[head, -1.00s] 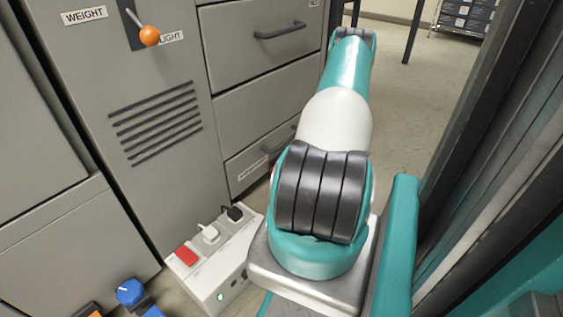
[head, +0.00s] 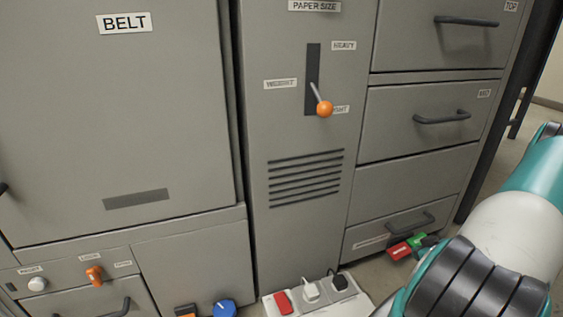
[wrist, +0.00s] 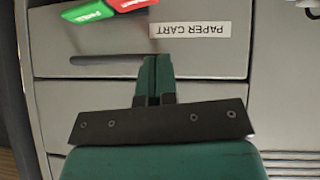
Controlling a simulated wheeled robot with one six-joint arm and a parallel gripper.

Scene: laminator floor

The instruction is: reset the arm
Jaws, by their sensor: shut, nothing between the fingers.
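In the wrist view my gripper (wrist: 154,72) is shut and empty, its two green fingers together. It points at a grey drawer front with an upside-down PAPER CART label (wrist: 191,31). A dark drawer handle (wrist: 100,60) lies beside the fingertips; I cannot tell whether they touch. In the head view my arm rises at the lower right, and the gripper is not clearly visible. The same low drawer (head: 372,243) shows there left of the arm.
A red block (head: 399,251) and a green block (head: 416,241) with lettering are close to the arm. A white power strip (head: 318,294) with plugs stands below the cabinet. An orange-knobbed lever (head: 323,108) sticks out above. Open floor shows at the far right.

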